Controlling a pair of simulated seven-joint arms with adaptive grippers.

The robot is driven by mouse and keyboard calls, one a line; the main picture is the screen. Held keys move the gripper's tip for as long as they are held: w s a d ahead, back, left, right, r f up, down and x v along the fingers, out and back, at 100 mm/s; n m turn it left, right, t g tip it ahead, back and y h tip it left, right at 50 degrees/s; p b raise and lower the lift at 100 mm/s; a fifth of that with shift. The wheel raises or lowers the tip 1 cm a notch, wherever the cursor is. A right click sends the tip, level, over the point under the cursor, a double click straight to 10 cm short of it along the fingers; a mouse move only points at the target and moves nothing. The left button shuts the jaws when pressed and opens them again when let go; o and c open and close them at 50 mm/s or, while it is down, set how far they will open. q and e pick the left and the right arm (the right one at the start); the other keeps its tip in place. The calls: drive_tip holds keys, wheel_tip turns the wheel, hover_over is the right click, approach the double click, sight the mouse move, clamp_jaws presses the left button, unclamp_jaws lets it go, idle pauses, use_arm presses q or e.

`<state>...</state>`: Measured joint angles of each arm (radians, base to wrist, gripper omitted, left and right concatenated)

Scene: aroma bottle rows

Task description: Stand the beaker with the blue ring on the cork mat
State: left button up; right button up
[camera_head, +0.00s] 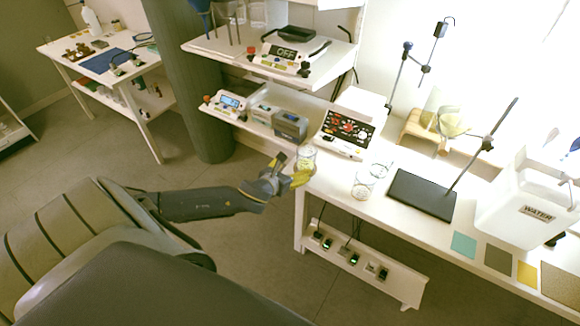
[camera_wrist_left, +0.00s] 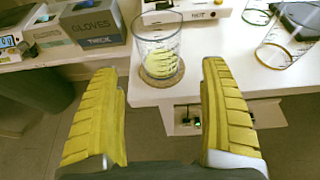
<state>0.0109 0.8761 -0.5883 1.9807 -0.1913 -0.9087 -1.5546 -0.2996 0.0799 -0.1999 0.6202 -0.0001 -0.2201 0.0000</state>
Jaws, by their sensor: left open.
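A clear glass beaker (camera_head: 307,155) with yellow marks stands upright near the left end of the white bench. In the left wrist view the beaker (camera_wrist_left: 157,50) stands on a round brown cork-like mat (camera_wrist_left: 150,82) near the bench edge. Its ring colour is hard to tell; the rim looks greyish. My left gripper (camera_head: 296,176) is open and empty just in front of the beaker. In the left wrist view its yellow fingers (camera_wrist_left: 165,115) are wide apart, with the beaker beyond and between them. My right gripper is out of view.
Behind are a hot plate (camera_head: 345,133) and glove boxes (camera_wrist_left: 95,22). A dark stand base (camera_head: 420,195) and flat coloured squares (camera_head: 497,258) lie right.

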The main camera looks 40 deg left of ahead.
use_arm(q)
drive_tip(key=s+a+f+n+g, duration=0.1)
drive_tip(key=s+f+n, duration=0.15)
drive_tip(key=f, duration=0.45)
drive_tip(key=s+a+f+n+g+y, duration=0.1)
drive_tip(key=s+f+n, duration=0.1)
drive_tip(key=f+n, duration=0.35)
drive_tip(key=s+a+f+n+g, duration=0.2)
drive_tip(key=f, duration=0.6)
drive_tip(key=s+d+f+n+g, duration=0.1)
drive_tip(key=s+f+n, duration=0.4)
drive_tip(key=f, duration=0.4)
drive_tip(key=s+d+f+n+g, duration=0.1)
drive_tip(key=s+f+n+g, duration=0.15)
drive_tip(key=s+f, duration=0.5)
drive_tip(key=s+d+f+n+g, duration=0.1)
drive_tip(key=s+d+f+n, duration=0.3)
drive_tip(key=s, duration=0.6)
drive_tip(key=s+d+f+n+g+h, duration=0.1)
drive_tip(key=s+d+f+n, duration=0.4)
drive_tip(key=s, duration=0.6)
drive_tip(key=s+d+f+n+g+h, duration=0.1)
drive_tip(key=s+d+f+n+g, duration=0.1)
drive_tip(key=s+d+f+n, duration=0.3)
drive_tip(key=s+f, duration=0.3)
drive_tip(key=s, duration=0.3)
drive_tip(key=shift+s+d, duration=0.15)
drive_tip(key=shift+d, duration=0.2)
